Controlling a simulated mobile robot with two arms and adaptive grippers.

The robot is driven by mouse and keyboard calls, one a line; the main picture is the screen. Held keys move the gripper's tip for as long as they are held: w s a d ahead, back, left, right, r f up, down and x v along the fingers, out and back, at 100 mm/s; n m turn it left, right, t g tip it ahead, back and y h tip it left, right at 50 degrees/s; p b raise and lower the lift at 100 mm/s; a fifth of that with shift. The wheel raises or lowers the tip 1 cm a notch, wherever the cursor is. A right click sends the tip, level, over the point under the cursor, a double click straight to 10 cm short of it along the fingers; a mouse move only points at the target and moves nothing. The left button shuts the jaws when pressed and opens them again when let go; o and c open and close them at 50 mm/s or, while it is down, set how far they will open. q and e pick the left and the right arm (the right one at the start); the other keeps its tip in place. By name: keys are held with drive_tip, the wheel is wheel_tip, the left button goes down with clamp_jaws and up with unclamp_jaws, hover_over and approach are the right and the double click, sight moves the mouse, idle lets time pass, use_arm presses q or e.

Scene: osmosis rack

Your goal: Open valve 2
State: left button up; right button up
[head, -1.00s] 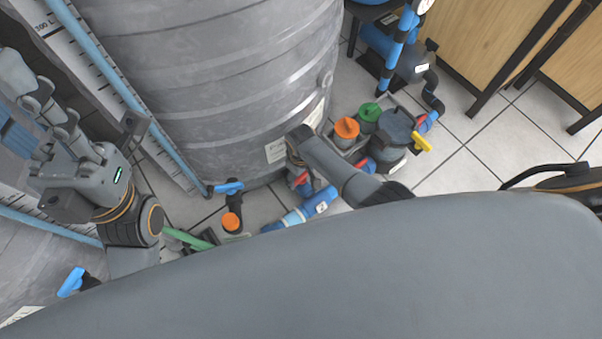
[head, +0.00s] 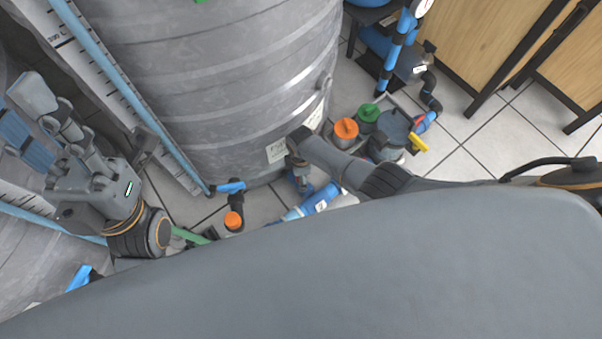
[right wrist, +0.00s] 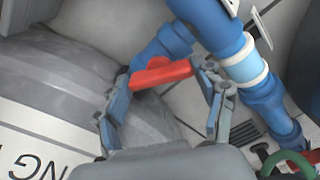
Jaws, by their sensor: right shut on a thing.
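A red valve handle (right wrist: 160,73) sits on a blue pipe fitting (right wrist: 163,45) in the right wrist view. My right gripper (right wrist: 165,78) has one finger at each end of this handle and is shut on it. No number shows on the valve. In the head view my right gripper (head: 296,160) is low against the front of the grey tank, and its fingers mostly hide the handle. My left gripper (head: 50,115) is raised at the left, away from the valve. I cannot tell whether its fingers are open or shut.
The large grey tank (head: 210,80) stands close behind the valve. Pots with orange (head: 345,130) and green lids (head: 367,113), a pump with a yellow handle (head: 418,143), and blue pipes (head: 318,200) crowd the floor. Tiled floor (head: 465,165) is clear at right.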

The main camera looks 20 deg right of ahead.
drive_tip(key=n, duration=0.4)
drive_tip(key=shift+n, duration=0.8)
drive_tip(key=o, duration=1.2)
drive_tip(key=shift+c, duration=0.2)
drive_tip(key=shift+w, duration=0.1)
